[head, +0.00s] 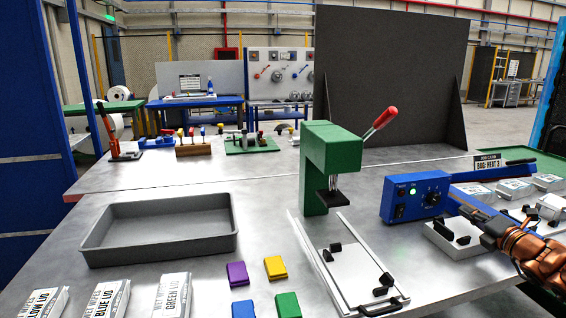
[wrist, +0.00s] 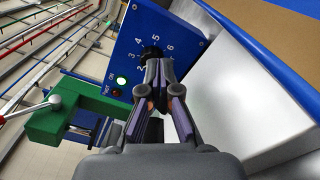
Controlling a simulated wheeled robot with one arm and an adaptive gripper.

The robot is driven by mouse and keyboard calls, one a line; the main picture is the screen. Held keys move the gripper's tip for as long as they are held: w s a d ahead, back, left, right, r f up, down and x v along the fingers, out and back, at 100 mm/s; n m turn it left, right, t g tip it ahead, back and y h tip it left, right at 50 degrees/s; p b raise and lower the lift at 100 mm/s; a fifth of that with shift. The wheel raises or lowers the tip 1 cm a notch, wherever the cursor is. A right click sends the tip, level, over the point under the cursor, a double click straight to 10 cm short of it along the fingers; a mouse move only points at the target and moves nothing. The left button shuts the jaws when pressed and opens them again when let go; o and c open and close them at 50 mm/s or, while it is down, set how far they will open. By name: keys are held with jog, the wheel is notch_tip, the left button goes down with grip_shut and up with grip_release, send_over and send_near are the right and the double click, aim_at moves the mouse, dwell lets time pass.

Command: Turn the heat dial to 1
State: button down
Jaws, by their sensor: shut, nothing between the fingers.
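The blue bag sealer box (head: 410,198) stands at the right of the table, with a black heat dial (head: 432,199) on its face. In the wrist view the dial (wrist: 150,53) has white numbers around it; 2 to 6 can be read. The fingertips partly cover the dial, and its pointer and the 1 cannot be made out. My gripper (wrist: 160,66) is shut and empty, with its tips at the dial's lower edge; I cannot tell if they touch. In the head view my gripper (head: 470,211) is right of the box.
A job card (head: 487,163) behind the sealer reads "BAG: HEAT 3". A green press (head: 330,165) with a red-knobbed lever stands left of the sealer. A grey tray (head: 160,228) lies farther left.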

aim_at(438, 187)
jog(key=shift+b+x, duration=1)
jog(key=shift+x, duration=0.8)
jog(key=shift+w+a+r+p, duration=0.1)
jog(key=shift+w+a+p, duration=0.1)
jog(key=shift+w+p, duration=0.25)
jog(key=shift+p+x, duration=0.85)
jog(key=shift+x, duration=0.15)
jog(key=shift+w, duration=0.1)
jog(key=shift+a, duration=0.1)
jog(key=shift+a+r+p, duration=0.3)
jog(key=shift+r+p, duration=0.55)
jog(key=shift+p, duration=2.95)
jog(key=shift+a+r+p, duration=0.15)
jog(key=shift+a+p, duration=0.1)
jog(key=shift+p, duration=0.75)
jog(key=shift+a, duration=0.2)
jog(key=shift+d+r+p, duration=0.25)
jog(key=shift+r+p, duration=0.1)
jog(key=shift+p, duration=0.8)
